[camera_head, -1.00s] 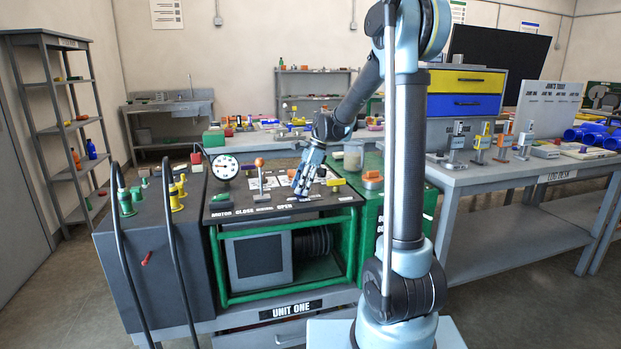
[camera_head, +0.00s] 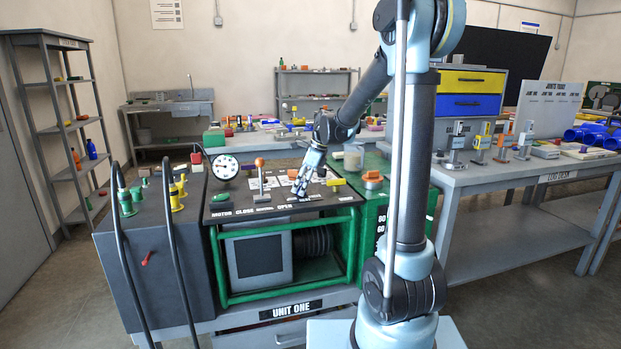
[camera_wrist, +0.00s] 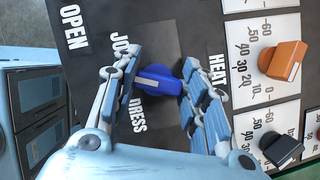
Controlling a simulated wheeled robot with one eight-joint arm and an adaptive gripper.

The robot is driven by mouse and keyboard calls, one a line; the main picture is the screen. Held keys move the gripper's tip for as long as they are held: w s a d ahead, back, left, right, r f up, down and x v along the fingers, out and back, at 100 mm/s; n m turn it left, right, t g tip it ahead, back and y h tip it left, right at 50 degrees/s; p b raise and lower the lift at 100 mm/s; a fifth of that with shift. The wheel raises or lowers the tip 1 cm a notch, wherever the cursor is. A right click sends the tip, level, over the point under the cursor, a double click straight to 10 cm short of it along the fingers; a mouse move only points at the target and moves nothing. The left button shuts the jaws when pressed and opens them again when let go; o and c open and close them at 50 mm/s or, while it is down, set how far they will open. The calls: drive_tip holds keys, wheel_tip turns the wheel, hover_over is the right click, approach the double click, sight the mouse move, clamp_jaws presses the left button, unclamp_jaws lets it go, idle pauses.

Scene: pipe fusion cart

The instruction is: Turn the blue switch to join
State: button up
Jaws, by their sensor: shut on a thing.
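The blue switch (camera_wrist: 162,80) sits on a dark panel (camera_wrist: 178,32) in the wrist view. It has a pale pointer line that lies toward the left, on the side of the JOIN and DRESS labels. HEAT is printed to its right and OPEN at the upper left. My gripper (camera_wrist: 158,84) is shut on the blue switch, with one finger on each side of it. The left finger partly covers the JOIN label. In the head view my gripper (camera_head: 299,190) points down at the sloped panel, and it hides the switch there.
In the wrist view an orange knob (camera_wrist: 284,60) and a black knob (camera_wrist: 282,148) stand by white dial scales at the right. In the head view a lever with an orange top (camera_head: 259,163) and a round gauge (camera_head: 225,167) stand left of my gripper.

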drive_tip(key=shift+w+m+t, duration=0.2)
drive_tip(key=shift+m+t, duration=0.1)
drive_tip(key=shift+m, duration=0.4)
drive_tip(key=shift+m+t, duration=0.6)
drive_tip(key=shift+m, duration=0.9)
drive_tip(key=o, duration=1.8)
drive_tip(key=shift+s, duration=0.1)
drive_tip(key=shift+h, duration=0.3)
drive_tip(key=shift+d, duration=0.1)
drive_tip(key=shift+v, duration=3)
